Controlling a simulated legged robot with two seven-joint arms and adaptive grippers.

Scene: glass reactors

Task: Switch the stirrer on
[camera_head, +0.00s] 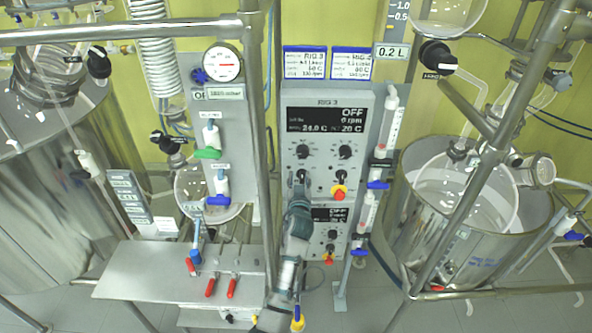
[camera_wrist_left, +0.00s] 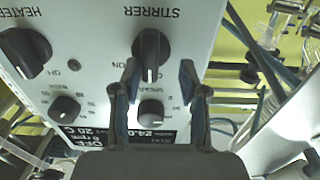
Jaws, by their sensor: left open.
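The black stirrer knob (camera_wrist_left: 151,55) sits under the label STIRRER in the upside-down left wrist view, its grip bar upright in the picture. It is on the grey RIG 3 panel (camera_head: 368,115), whose display (camera_head: 325,119) reads OFF and 0 rpm. My left gripper (camera_wrist_left: 158,76) is open, one finger on each side just in front of the knob, with a gap to the bar; contact cannot be told. In the head view my left gripper (camera_head: 300,186) covers the panel's lower left part. My right gripper is not in view.
The heater knob (camera_wrist_left: 24,52) and a small speed knob (camera_wrist_left: 151,112) are close by. A yellow-red button (camera_head: 339,192) is right of my gripper. Steel frame poles (camera_head: 254,130) stand left. A glass reactor vessel (camera_head: 466,190) stands right. A metal shelf (camera_head: 150,270) is lower left.

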